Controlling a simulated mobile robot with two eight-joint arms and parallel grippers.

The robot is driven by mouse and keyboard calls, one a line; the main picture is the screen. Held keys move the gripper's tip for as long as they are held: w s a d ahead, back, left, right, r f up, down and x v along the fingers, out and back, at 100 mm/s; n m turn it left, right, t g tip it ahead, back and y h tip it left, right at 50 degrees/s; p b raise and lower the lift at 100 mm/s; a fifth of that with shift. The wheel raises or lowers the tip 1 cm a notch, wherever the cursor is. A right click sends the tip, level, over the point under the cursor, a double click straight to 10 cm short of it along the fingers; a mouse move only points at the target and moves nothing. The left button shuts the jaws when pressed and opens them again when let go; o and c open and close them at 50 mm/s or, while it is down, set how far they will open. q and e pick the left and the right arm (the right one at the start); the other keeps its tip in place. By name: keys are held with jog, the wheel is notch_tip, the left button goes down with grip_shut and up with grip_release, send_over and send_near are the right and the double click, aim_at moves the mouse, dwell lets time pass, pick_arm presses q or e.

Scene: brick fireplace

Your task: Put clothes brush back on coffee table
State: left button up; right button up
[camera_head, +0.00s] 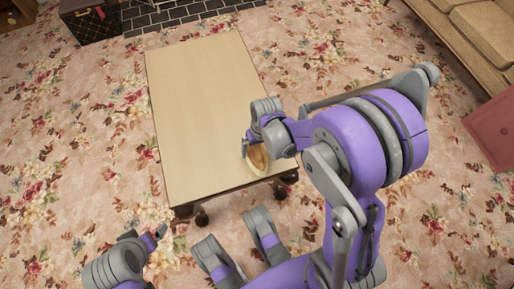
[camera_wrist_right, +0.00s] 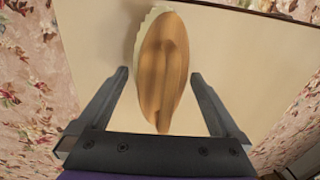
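The clothes brush (camera_head: 259,160), with a wooden back and pale bristles, is at the near right part of the light-topped coffee table (camera_head: 195,85). It appears to lie on the top, wood side up. In the right wrist view the brush (camera_wrist_right: 163,70) is in front of my right gripper, its narrow end toward the palm. My right gripper (camera_head: 253,143) is open just above the brush; its fingers stand apart on either side without touching it. My left gripper (camera_head: 157,236) is low at the bottom left, away from the table, and its opening is unclear.
The rest of the tabletop is bare. Flowered carpet (camera_head: 70,150) surrounds the table. A dark case (camera_head: 88,20) stands by the brick hearth (camera_head: 170,12) at the top left. A beige sofa (camera_head: 480,35) and a red item (camera_head: 495,130) are at the right.

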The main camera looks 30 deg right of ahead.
aim_at(261, 149)
jog(key=shift+r, duration=0.1)
notch_tip(261, 149, up, 12)
jog(key=d+p, duration=0.1)
jog(key=p, duration=0.3)
jog(key=s+a+r+n+t, duration=0.1)
jog(key=s+a+r+t, duration=0.1)
jog(key=s, duration=0.3)
jog(key=s+a+r+n+t+h, duration=0.1)
jog(key=s+a+r+t, duration=0.1)
jog(key=s, duration=0.4)
jog(key=shift+s+a+r+n, duration=0.15)
jog(key=shift+a+r+n, duration=0.15)
jog(key=shift+r, duration=0.5)
